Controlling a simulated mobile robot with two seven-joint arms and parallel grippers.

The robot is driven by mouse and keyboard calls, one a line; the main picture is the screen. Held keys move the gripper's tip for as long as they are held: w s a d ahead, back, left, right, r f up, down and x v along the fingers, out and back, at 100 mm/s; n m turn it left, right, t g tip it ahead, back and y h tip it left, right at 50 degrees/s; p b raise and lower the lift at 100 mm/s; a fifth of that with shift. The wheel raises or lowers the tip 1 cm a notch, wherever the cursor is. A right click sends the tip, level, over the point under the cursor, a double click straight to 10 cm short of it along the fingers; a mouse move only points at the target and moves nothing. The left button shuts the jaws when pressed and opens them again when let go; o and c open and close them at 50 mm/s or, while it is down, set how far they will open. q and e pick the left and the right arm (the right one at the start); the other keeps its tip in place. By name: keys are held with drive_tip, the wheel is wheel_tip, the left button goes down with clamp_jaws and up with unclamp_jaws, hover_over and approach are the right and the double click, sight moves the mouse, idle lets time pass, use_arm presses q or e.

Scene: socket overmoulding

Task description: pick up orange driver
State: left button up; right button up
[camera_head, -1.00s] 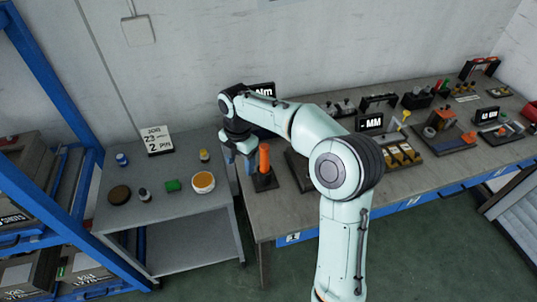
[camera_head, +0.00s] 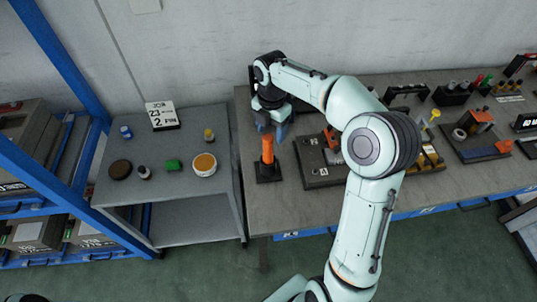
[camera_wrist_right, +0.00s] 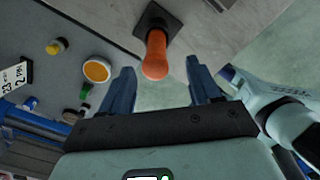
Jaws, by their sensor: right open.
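The orange driver (camera_head: 267,149) stands upright in a dark square base (camera_head: 268,173) near the left end of the workbench. In the right wrist view the driver (camera_wrist_right: 155,55) points toward the camera, between and beyond the fingertips, with its dark base (camera_wrist_right: 158,20) behind it. My right gripper (camera_head: 272,130) is above and close to the driver's top in the head view. In the right wrist view its two blue fingers (camera_wrist_right: 163,80) are spread apart with nothing held. I cannot tell whether a finger touches the driver. My left gripper is not in view.
A grey side table (camera_head: 135,207) at the left holds small bottles, a green block (camera_head: 174,165), a round tub (camera_head: 204,164) and a sign (camera_head: 162,116). Fixtures on a dark board (camera_head: 322,178) sit right of the driver. A blue rack (camera_head: 60,165) stands far left.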

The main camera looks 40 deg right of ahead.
sight(268, 146)
wheel_tip(268, 146, down, 3)
drive_tip(key=shift+r, duration=0.1)
drive_tip(key=f, duration=0.5)
drive_tip(key=shift+w+a+f, duration=0.1)
drive_tip(key=shift+w+a, duration=0.2)
drive_tip(key=shift+a, duration=0.05)
clamp_jaws()
